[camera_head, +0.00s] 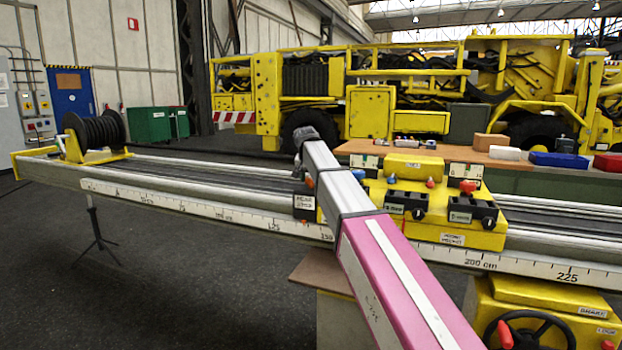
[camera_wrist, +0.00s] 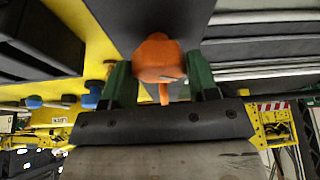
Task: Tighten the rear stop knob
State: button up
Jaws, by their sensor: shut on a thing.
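In the wrist view an orange knob (camera_wrist: 158,55) sits between the two green fingers of my gripper (camera_wrist: 160,75). The fingers are shut on it from both sides, and a thin orange part hangs below it. In the head view a bit of orange (camera_head: 310,181) shows at the left edge of my arm, just above a black block with a white label (camera_head: 304,201) on the boom rail. The label looks like "REAR STOP". My arm hides the gripper and most of the knob there. How tight the knob is cannot be seen.
A cable reel (camera_head: 97,131) stands at the left end. A workbench (camera_head: 350,147) with boxes is behind.

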jog(key=m+h, duration=0.1)
jog(key=m, duration=0.1)
jog(key=m+g, duration=0.1)
jog(key=m, duration=0.2)
jog(key=shift+a+m+h, duration=0.15)
jog(key=shift+m+h, duration=0.15)
jog(key=shift+h, duration=0.1)
jog(key=shift+m+g+h, duration=0.5)
jog(key=shift+m+g, duration=0.3)
jog(key=shift+m, duration=1.4)
jog(key=o, duration=0.9)
jog(key=v, duration=1)
jog(key=shift+r, duration=0.35)
